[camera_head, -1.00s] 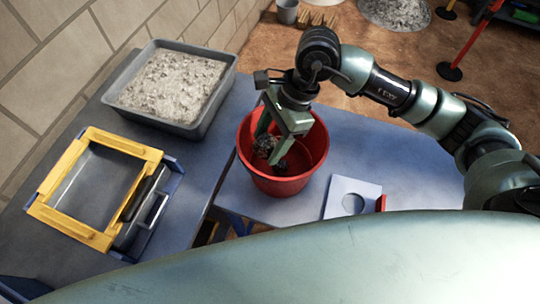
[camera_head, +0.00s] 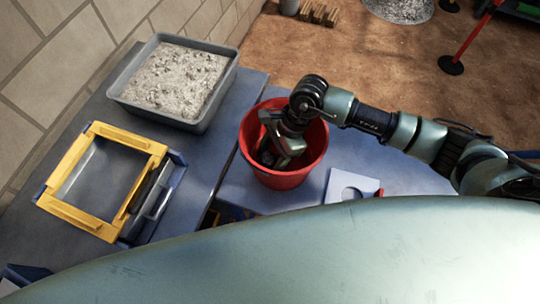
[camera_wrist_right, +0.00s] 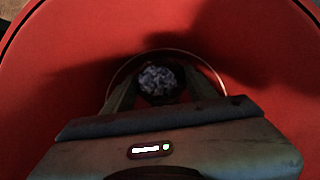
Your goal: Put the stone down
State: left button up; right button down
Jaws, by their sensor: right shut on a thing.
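My right gripper (camera_head: 276,150) reaches down inside the red bucket (camera_head: 300,175) on the blue table. In the right wrist view it is shut on the stone (camera_wrist_right: 158,80), a rough, dark grey, speckled lump between the fingertips. The red bucket wall (camera_wrist_right: 50,70) surrounds the fingers there. In the head view the stone is mostly hidden by the gripper and in shadow. I cannot tell whether it touches the bucket floor. My left gripper is not in view.
A grey tray of pale gravel (camera_head: 212,110) stands at the back left. A yellow-framed box (camera_head: 85,218) stands in front of it. A white plate with a round hole (camera_head: 338,180) lies right of the bucket. Clear blue table lies beyond the plate.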

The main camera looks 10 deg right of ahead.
jog(key=shift+f+b, duration=0.2)
jog(key=shift+b, duration=0.1)
jog(key=c, duration=0.7)
grip_release()
jog(key=shift+c, duration=0.2)
jog(key=shift+r+p, duration=0.4)
jog(key=b+v, duration=0.4)
jog(key=v, duration=0.7)
jog(key=shift+d+r, duration=0.15)
jog(key=shift+r, duration=0.2)
jog(key=shift+w, duration=0.1)
